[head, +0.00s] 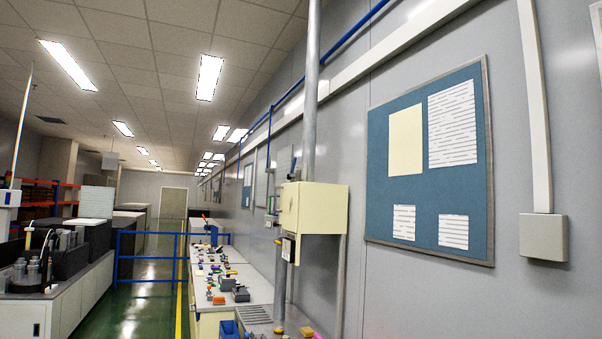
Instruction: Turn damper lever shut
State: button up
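I cannot pick out a damper lever for certain. A grey vertical pipe (310,110) comes down from the ceiling by the right-hand wall, and a cream box (322,208) hangs below it. A small dark and white fitting (287,247) sits under the box's left side, too small to tell what it is. A narrower grey post (280,290) runs down from there to the bench. My gripper is not in view.
A long workbench (250,289) with several small coloured parts runs along the wall. A blue railing (148,261) crosses the green aisle beyond. A counter with bottles (70,291) stands at left. A blue notice board (457,104) hangs at right. The green floor (150,310) is clear.

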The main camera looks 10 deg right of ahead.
aim_at(291, 174)
jog(key=i+j+z, duration=0.25)
jog(key=i, duration=0.6)
jog(key=i+j+z, duration=0.2)
jog(key=i+j, duration=0.45)
jog(key=i, duration=0.2)
jog(key=i+j+z, duration=0.25)
jog(key=i+j, duration=0.4)
jog(key=i, duration=0.15)
jog(key=i+j+z, duration=0.2)
jog(key=i+j, duration=1)
jog(key=i, duration=0.05)
